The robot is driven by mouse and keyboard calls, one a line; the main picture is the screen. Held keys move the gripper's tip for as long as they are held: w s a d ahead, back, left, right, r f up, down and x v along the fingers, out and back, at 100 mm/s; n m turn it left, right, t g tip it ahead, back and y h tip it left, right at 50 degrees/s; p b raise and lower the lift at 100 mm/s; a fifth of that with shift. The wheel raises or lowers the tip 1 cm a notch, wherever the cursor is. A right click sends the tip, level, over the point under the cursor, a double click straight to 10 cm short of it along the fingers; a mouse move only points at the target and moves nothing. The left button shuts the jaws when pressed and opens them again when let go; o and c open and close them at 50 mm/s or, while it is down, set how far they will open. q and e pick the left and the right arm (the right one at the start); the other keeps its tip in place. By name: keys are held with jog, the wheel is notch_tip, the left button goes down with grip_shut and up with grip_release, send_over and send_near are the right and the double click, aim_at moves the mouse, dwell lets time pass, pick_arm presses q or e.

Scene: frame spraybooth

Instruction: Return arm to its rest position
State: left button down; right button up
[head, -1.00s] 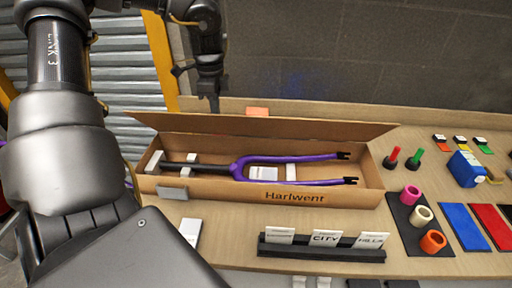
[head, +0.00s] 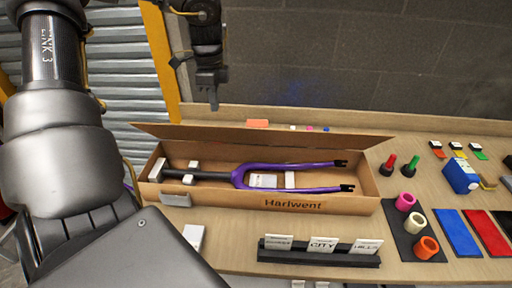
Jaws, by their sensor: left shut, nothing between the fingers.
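My left arm comes in from the left, large and close, and its links rise out of the top of the head view. My left gripper (head: 214,104) hangs down at the upper middle, above and behind the cardboard box. It is shut and empty, apart from everything on the table. My right gripper is not in view.
A black card holder (head: 320,256) stands in front of the box. To the right are a dark mat (head: 428,252) with pink, cream and orange rolls, blue (head: 458,232) and red pads, and red and green handled tools. A dark wall stands behind the table.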

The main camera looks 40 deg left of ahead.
pick_arm(q)
jog(key=shift+r+p, duration=0.4)
jog(key=shift+r, duration=0.65)
